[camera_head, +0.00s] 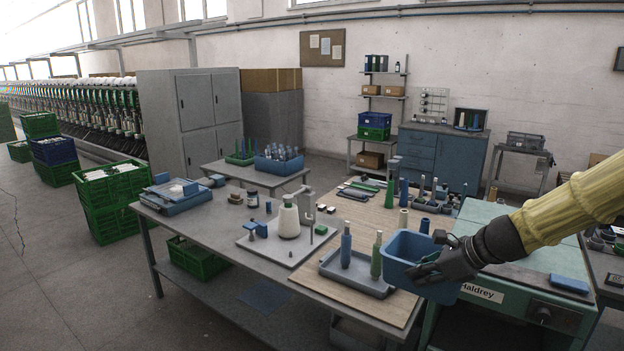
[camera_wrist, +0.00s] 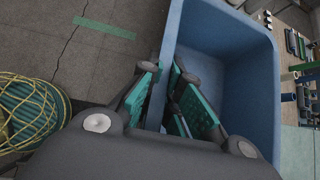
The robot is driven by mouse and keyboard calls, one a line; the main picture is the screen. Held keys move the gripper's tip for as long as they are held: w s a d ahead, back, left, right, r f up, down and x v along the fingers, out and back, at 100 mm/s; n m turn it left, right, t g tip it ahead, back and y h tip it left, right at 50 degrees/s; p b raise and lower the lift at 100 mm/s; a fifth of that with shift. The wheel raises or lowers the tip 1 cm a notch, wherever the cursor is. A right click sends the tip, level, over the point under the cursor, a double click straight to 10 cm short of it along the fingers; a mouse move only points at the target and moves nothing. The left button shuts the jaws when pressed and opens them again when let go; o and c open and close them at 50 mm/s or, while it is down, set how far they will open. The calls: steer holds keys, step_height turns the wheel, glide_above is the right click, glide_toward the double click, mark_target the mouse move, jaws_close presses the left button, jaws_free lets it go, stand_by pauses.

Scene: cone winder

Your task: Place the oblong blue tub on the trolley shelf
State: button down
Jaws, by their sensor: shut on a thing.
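The oblong blue tub (camera_head: 405,248) is held in the air over the right front of the workbench, beside a grey tray. My gripper (camera_head: 432,268) is shut on its near wall. In the wrist view the tub (camera_wrist: 250,95) is open-topped and looks empty. There my gripper (camera_wrist: 165,105) has green finger pads on both sides of the wall, some inside the tub. The trolley shelf cannot be told for certain; a small grey stand (camera_head: 522,151) with a crate is at the back right, and a low grey table (camera_head: 228,168) stands behind the bench.
The grey tray (camera_head: 345,277) holds a blue and a green upright bobbin. A white cone (camera_head: 289,222) stands on a pale board on the bench. A green machine (camera_head: 530,285) labelled Haldrey is at the right. Green crates (camera_head: 110,190) are stacked left on open floor.

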steer(key=s+a+f+m+t+h+b, duration=0.1)
steer(key=s+a+f+m+h+b, duration=0.1)
steer(key=f, duration=1.2)
steer(key=s+a+f+m+t+h+b, duration=0.1)
steer(key=f+b, duration=0.6)
steer(key=f, duration=0.7)
steer(key=s+a+f+m+t+h+b, duration=0.1)
steer(key=s+a+f+m+h+b, duration=0.2)
steer(key=s+f, duration=0.5)
step_height(320, 180, down, 6)
steer(key=a+m+b, duration=0.1)
steer(key=m+b, duration=0.1)
steer(key=m, duration=0.1)
steer(key=shift+s+a+f+m+h, duration=0.15)
steer(key=shift+s+f+m+h, duration=0.05)
steer(key=shift+s+m+h, duration=0.1)
